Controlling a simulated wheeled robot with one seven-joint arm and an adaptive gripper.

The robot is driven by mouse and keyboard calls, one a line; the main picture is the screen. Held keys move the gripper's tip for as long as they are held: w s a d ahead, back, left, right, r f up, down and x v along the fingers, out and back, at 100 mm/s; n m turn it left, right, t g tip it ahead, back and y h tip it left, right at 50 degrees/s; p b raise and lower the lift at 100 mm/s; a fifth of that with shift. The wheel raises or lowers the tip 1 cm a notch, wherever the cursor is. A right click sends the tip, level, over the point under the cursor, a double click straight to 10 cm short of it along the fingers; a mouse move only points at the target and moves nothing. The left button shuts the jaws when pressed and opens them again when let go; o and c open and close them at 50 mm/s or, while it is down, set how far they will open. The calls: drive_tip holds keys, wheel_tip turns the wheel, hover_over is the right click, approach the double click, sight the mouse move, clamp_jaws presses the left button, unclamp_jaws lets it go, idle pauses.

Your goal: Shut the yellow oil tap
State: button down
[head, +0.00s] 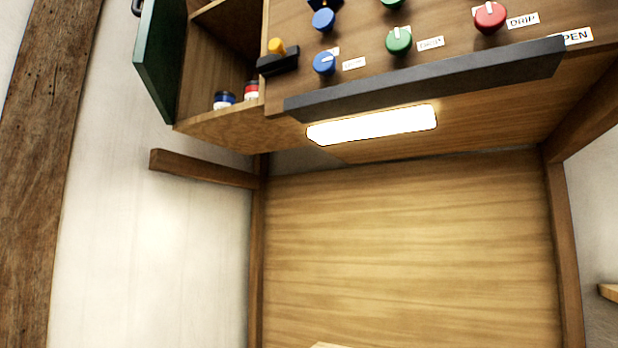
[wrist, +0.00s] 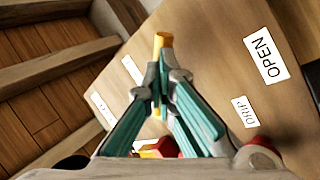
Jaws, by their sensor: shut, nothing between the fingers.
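In the wrist view a yellow bar-like piece (wrist: 164,40), which looks like the yellow tap, stands out past my fingertips. A bit of yellow also shows lower, between the fingers; the middle is hidden by them. My gripper (wrist: 162,84) is shut and empty, its tips in front of or against the yellow piece; I cannot tell if they touch. Labels OPEN (wrist: 266,57) and DRIP (wrist: 243,111) are on the wooden panel to the right. In the head view an orange-yellow knob (head: 277,46) sits by a dark block at the panel's left edge. My gripper is outside that view.
The head view shows blue (head: 324,63), green (head: 398,41) and red (head: 490,17) knobs above a dark rail (head: 430,80). An open green door (head: 160,60) and a cabinet with small jars (head: 224,99) are at left. Below the lamp (head: 372,125) is free space.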

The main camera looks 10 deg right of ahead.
drive_tip(key=r+n+t+y, duration=0.1)
drive_tip(key=n+t, duration=0.1)
drive_tip(key=n, duration=0.1)
drive_tip(key=s+d+r+n+t+y, duration=0.1)
drive_tip(key=n+t, duration=0.1)
drive_tip(key=n, duration=0.2)
drive_tip(key=d+r+n+t+y, duration=0.1)
drive_tip(key=n+t, duration=0.1)
drive_tip(key=n, duration=0.2)
drive_tip(key=shift+s+d+t+y+p, duration=0.15)
drive_tip(key=shift+s+t+y+p, duration=0.15)
drive_tip(key=shift+p, duration=0.1)
drive_tip(key=shift+f, duration=0.1)
